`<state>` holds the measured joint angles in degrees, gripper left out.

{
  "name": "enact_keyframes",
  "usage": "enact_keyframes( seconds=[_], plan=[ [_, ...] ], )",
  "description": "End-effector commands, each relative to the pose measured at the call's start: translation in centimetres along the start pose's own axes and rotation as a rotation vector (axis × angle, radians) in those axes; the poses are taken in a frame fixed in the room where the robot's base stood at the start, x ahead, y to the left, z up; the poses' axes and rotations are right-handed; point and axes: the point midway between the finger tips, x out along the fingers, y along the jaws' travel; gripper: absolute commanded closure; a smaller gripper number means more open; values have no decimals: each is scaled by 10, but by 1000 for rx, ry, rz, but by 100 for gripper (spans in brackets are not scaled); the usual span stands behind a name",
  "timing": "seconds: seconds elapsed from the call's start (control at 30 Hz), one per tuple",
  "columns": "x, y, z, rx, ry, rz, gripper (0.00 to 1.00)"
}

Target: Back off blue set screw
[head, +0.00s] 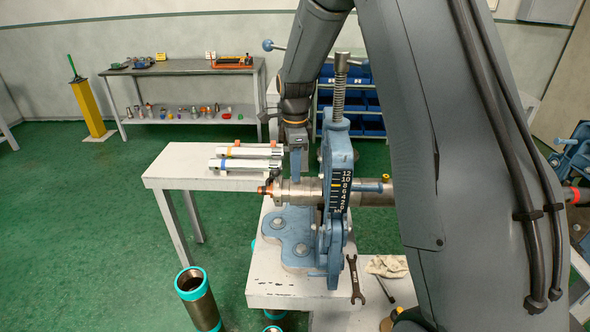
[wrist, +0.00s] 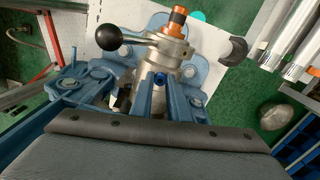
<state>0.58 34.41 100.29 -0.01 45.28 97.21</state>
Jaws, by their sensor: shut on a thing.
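The blue set screw (wrist: 160,80) stands on the metal collar of the tool head (wrist: 170,55) in the wrist view. My gripper (wrist: 160,90) is over the collar, its jaws shut on the screw; the jaw contact is partly hidden. In the head view my gripper (head: 296,177) points down onto the tool head (head: 292,190), just left of the blue vise (head: 335,160). The screw is hidden there by the fingers. The tool head sits on the left end of a horizontal steel pipe (head: 368,198) and has a copper-orange tip (head: 264,190).
A black ball handle (wrist: 108,37) juts from the tool head. A wrench (head: 354,280) and a rag (head: 387,266) lie right of the vise base. White tubes (head: 245,158) lie on the side table (head: 165,171). A teal-rimmed pipe (head: 198,298) stands on the floor.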

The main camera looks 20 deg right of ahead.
Motion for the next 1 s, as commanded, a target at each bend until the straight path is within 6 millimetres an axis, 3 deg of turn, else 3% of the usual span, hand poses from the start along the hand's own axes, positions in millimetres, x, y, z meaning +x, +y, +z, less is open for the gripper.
enact_keyframes(
  seconds=[1.0],
  plan=[
    [2,1,1,-963,-2,2,100]
  ],
)
